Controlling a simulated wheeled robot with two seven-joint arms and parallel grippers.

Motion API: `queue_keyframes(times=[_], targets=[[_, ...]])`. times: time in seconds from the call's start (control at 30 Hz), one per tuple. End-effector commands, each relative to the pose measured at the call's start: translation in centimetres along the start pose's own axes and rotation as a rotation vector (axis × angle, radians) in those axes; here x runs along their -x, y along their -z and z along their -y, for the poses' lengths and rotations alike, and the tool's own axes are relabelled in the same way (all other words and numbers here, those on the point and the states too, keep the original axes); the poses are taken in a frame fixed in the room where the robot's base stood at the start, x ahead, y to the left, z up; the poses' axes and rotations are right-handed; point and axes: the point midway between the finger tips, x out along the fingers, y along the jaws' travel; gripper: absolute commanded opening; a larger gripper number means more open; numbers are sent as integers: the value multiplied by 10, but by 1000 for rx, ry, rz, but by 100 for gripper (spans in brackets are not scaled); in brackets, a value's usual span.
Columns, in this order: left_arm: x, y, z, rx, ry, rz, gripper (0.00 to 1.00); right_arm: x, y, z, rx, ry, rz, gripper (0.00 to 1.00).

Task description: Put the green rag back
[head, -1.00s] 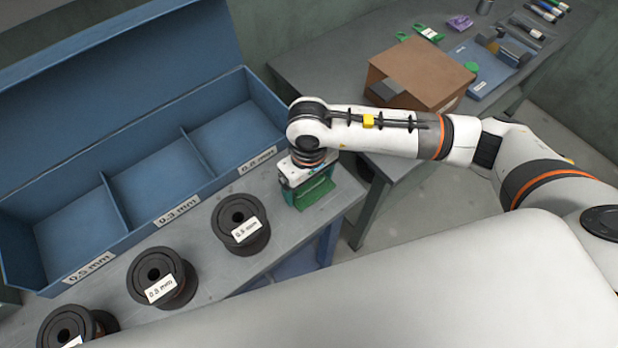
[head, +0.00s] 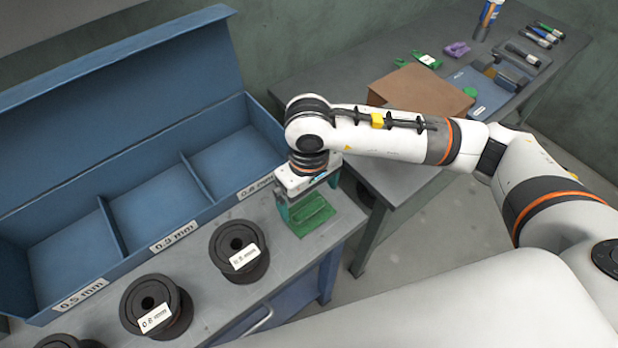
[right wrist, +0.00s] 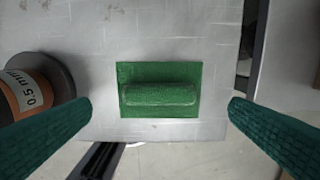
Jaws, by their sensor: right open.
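The green rag (head: 312,215) lies on the grey bench near its right end, below my right gripper (head: 308,196). In the right wrist view the rag (right wrist: 158,78) is a green rectangle with a raised fold across its middle. The two green fingers of my right gripper (right wrist: 160,112) are wide apart, one on each side of the rag and clear of it. The gripper is open and empty, just above the rag. My left gripper is not in view.
A blue compartment box (head: 112,262) with labels and a raised lid stands behind the rag. Several dark spools (head: 238,274) stand to the left. Across a gap, a second table (head: 335,85) carries a cardboard box (head: 420,88), a blue tray (head: 462,80) and pens.

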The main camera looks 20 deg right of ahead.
Motion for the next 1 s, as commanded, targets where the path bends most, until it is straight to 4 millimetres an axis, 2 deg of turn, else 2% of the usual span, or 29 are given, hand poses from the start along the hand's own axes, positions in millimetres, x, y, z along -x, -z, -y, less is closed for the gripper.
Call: queue_keyframes(times=[0.2,0.4,1.0], targets=[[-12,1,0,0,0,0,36,43,-1,0,1,0,5,100],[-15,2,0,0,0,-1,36,64,0,0,0,0,0,100],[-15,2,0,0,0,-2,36,67,0,0,0,-1,-1,100]])
